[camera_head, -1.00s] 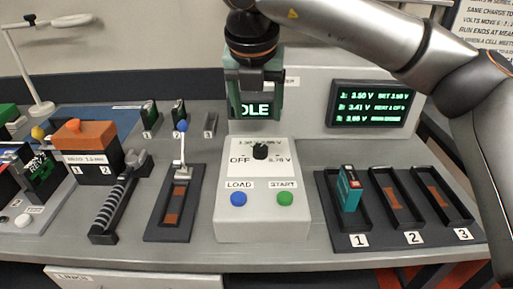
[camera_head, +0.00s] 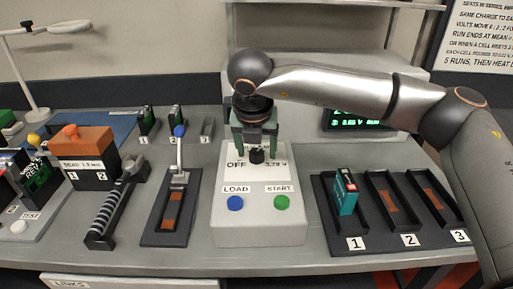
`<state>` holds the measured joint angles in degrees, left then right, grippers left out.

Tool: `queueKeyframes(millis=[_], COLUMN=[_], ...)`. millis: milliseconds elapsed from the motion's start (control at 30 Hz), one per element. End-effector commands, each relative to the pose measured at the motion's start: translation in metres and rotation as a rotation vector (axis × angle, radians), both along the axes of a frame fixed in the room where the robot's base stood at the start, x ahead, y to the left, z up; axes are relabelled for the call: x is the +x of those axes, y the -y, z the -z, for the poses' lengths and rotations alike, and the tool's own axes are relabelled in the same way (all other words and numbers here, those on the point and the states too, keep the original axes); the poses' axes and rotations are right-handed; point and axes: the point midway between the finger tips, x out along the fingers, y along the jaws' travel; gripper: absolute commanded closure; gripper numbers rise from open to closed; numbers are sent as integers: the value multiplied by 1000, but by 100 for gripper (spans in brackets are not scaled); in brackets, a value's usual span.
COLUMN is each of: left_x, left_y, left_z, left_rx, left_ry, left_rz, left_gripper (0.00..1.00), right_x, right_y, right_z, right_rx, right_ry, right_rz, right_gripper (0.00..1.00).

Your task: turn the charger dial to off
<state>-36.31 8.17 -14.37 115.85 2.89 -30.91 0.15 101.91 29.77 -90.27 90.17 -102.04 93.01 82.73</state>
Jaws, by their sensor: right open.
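The charger (camera_head: 258,222) is a grey box in the middle of the bench with a white sloped face. Its black dial (camera_head: 256,155) sits on that face, between the labels "OFF" on the left and "3.78 V" on the right. My right gripper (camera_head: 256,148) points down from above, open, with its green fingers at either side of the dial. I cannot tell whether they touch it, and the pointer's direction is too small to read. A blue LOAD button (camera_head: 235,203) and a green START button (camera_head: 281,202) are lower on the face. My left gripper is not in view.
A black tray (camera_head: 349,244) with numbered slots stands at right, a teal cell (camera_head: 345,191) in slot 1. A lever fixture (camera_head: 176,205) and a ribbed-handled tool (camera_head: 113,208) lie left. An orange-topped box (camera_head: 89,150) stands further left. My right arm partly covers the screen (camera_head: 350,122).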

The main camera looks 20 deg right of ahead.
Motion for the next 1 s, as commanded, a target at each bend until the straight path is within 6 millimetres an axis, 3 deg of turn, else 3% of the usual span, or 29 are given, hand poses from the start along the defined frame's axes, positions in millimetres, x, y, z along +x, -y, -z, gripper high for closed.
queueKeyframes(millis=[100, 733, 1000], left_x=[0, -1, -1], left_y=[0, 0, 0], left_z=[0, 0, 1], left_rx=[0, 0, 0], left_ry=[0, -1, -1], left_rz=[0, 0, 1], left_gripper=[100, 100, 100], right_x=[0, 0, 0], right_y=[0, 0, 0], right_z=[0, -1, 0], right_rx=[0, -1, 0], right_ry=[0, 0, 0], right_rz=[0, 0, -6], right_gripper=[30, 100, 100])
